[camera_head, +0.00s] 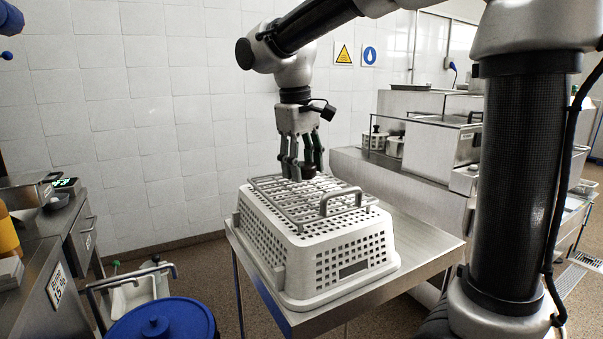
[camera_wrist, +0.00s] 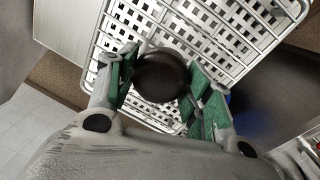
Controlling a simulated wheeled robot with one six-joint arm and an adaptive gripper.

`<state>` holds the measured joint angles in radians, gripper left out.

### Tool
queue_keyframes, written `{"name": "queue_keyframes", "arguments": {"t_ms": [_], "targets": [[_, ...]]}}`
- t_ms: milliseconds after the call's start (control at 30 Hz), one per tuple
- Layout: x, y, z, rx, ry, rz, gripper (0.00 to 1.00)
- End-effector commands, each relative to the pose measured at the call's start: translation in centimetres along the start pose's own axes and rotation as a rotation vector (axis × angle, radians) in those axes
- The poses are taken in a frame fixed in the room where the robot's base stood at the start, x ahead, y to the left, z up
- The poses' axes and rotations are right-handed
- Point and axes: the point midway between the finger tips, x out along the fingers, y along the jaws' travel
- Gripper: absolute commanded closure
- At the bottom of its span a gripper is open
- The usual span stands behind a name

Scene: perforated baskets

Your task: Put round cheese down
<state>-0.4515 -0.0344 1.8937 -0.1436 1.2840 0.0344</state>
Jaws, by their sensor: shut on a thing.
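The round cheese (camera_wrist: 161,76) is dark brown and sits between the green-padded fingers of my gripper (camera_wrist: 160,88) in the wrist view. In the head view my gripper (camera_head: 303,172) points down over the far part of a white perforated basket (camera_head: 340,262) with a metal wire rack on top (camera_head: 290,205). The cheese shows there as a small dark shape (camera_head: 308,172) between the fingers, just above the rack. I cannot tell whether it touches the rack. The wire rack also shows behind the cheese in the wrist view (camera_wrist: 215,47).
The basket stands on a steel table (camera_head: 423,240). A blue round lid (camera_head: 160,322) is at the lower front left. A counter with a scale (camera_head: 66,185) is at the left. Steel equipment (camera_head: 425,130) stands at the back right. The rack's visible top is otherwise clear.

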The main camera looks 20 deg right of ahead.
Motion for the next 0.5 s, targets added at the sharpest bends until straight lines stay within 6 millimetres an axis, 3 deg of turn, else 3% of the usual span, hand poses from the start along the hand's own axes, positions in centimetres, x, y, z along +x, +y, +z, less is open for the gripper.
{"name": "queue_keyframes", "arguments": {"t_ms": [133,467,500], "targets": [[1.8,-0.2,0.1,-0.001,-0.002,0.0,0.74],[2.1,-0.3,0.0,-0.001,0.0,0.0,0.74],[2.1,-0.3,0.0,0.0,0.0,0.0,0.42]]}}
